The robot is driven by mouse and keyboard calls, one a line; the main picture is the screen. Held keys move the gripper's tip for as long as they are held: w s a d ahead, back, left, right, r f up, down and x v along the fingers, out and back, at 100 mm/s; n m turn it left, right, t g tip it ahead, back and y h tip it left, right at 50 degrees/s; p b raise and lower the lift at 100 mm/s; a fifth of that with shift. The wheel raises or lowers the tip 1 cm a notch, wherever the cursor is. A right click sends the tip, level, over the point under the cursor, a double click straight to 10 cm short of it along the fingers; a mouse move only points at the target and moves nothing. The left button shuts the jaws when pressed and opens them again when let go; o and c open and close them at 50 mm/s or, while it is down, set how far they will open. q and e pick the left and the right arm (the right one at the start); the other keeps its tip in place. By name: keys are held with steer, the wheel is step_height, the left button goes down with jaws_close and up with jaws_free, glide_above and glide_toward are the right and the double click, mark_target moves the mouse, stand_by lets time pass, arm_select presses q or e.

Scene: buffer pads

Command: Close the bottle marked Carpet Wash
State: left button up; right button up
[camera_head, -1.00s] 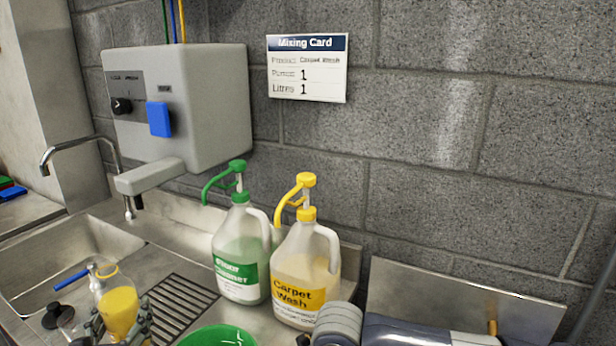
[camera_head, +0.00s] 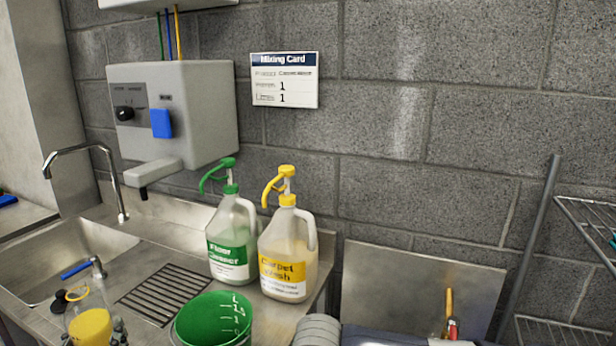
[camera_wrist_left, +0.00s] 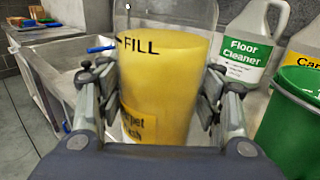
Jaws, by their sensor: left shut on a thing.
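A clear bottle (camera_head: 90,326) of yellow liquid stands out at the lower left of the head view. In the left wrist view the bottle (camera_wrist_left: 160,85) carries a FILL mark near the liquid's top and a partly hidden yellow label (camera_wrist_left: 138,122) reading "…rpet …sh". My left gripper (camera_wrist_left: 160,105) is shut on its sides. The wrist view cuts off the bottle's top. My right gripper is not in view.
A green bucket (camera_head: 213,318) stands right of the bottle. Behind are a Floor Cleaner jug (camera_head: 232,245) and a Carpet Wash jug (camera_head: 287,262), both with pumps. A sink (camera_head: 85,262), drain grate (camera_head: 160,296) and wall dispenser (camera_head: 185,105) are left. A Mixing Card (camera_head: 285,80) hangs above.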

arm_select(q)
steer(key=shift+s+d, duration=0.45)
steer(key=shift+d, duration=0.1)
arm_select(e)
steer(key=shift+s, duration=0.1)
arm_select(q)
steer(key=s+d+f+m+h, duration=0.1)
steer(key=s+d+h, duration=0.1)
steer(key=s+d, duration=0.5)
steer(key=s+d+m+h, duration=0.2)
steer(key=s+d, duration=0.5)
steer(key=d, duration=0.6)
steer(key=shift+d+f+t+h, duration=0.3)
steer(key=shift+d+f+h, duration=0.1)
steer(key=shift+h, duration=0.1)
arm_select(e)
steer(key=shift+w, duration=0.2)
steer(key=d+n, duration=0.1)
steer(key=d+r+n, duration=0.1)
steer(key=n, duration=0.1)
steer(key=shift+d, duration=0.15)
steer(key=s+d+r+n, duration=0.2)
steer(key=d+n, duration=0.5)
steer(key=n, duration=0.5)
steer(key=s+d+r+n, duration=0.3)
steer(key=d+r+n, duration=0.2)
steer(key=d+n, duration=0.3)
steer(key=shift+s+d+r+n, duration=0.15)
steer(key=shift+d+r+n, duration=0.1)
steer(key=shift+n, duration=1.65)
